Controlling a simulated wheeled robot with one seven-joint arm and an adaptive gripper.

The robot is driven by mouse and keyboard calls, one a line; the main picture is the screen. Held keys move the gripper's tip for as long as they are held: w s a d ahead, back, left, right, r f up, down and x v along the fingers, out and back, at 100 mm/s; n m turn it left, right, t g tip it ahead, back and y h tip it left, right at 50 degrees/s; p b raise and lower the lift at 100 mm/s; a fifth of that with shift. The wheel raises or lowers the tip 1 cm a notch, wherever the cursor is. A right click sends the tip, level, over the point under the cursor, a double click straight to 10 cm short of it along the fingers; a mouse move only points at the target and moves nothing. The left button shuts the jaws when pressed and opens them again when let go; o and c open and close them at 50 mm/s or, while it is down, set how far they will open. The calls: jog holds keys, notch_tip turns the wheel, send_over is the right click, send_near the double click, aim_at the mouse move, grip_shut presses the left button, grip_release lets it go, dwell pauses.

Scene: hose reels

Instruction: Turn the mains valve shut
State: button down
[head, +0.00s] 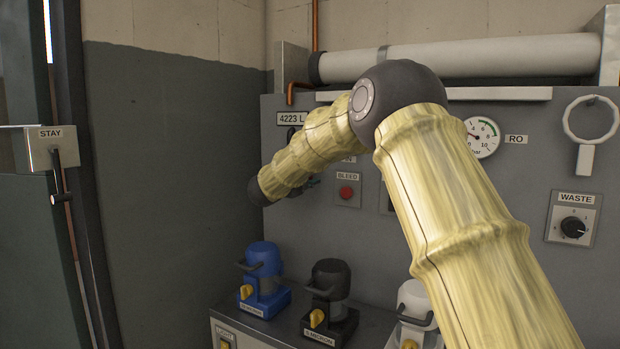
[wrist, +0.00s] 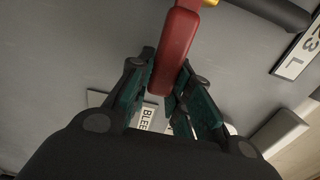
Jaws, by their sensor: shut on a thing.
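The mains valve shows in the wrist view as a long red lever handle (wrist: 175,48) with a bit of yellow at its upper end, beside a dark pipe. My gripper (wrist: 161,88) has its teal fingers on either side of the lever's lower end and is shut on it. The lever runs nearly upright in that picture, leaning slightly right. In the head view my arm hides the valve and nearly all of the gripper, so the lever's angle to its pipe is hard to tell there.
A BLEED plate with a red button (head: 346,192) is close by on the grey panel. A pressure gauge (head: 482,137), a WASTE knob (head: 573,228) and a hanging ring (head: 590,120) are to the right. Blue (head: 264,280), black (head: 330,300) and white (head: 414,310) canisters stand below.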

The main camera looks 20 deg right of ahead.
jog(key=c, duration=1.3)
grip_release()
jog(key=shift+f, duration=0.1)
jog(key=shift+a, duration=0.1)
jog(key=v, duration=1.2)
